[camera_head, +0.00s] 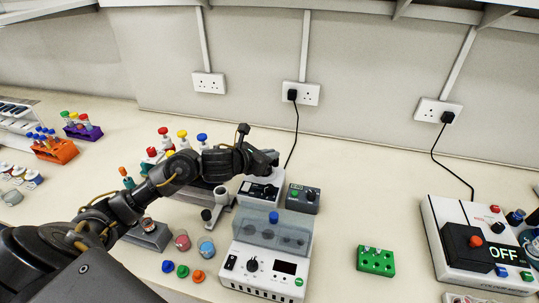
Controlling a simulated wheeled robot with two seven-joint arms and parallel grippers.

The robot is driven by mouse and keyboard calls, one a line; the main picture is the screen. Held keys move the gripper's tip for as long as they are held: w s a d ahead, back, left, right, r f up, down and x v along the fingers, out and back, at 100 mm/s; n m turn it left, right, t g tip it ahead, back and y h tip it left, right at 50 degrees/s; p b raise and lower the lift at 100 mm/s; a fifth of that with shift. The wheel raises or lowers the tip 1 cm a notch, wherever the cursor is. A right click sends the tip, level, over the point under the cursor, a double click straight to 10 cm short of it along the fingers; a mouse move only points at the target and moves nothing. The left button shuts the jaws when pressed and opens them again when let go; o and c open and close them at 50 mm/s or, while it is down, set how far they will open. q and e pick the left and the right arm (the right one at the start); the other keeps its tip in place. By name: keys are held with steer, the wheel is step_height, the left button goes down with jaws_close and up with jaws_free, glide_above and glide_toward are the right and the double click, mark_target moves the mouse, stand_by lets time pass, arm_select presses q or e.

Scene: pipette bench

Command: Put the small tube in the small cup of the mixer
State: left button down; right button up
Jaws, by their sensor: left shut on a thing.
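My left gripper (268,158) reaches in from the left and is over the back edge of a small white device with a black front panel (258,190). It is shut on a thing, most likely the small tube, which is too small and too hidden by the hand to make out. The small white device may be the mixer; its top and any cup on it are hidden behind my gripper. A dark grey box with a green button (303,198) stands right beside it. My right gripper is not in view.
A white machine with a clear lid and knob (266,265) stands in front. A green rack (376,261) is to its right, with clear bench around it. Loose coloured caps (182,271) lie left of it. A large white unit reading OFF (455,280) stands far right.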

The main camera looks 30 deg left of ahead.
arm_select(q)
steer(key=shift+f, duration=0.1)
stand_by(0.3)
steer(key=shift+f+b, duration=0.1)
steer(key=shift+b, duration=0.25)
steer(key=c, duration=1.5)
jaws_free()
steer(key=shift+b+v, duration=0.85)
steer(key=shift+v, duration=4.6)
steer(key=shift+a, duration=0.1)
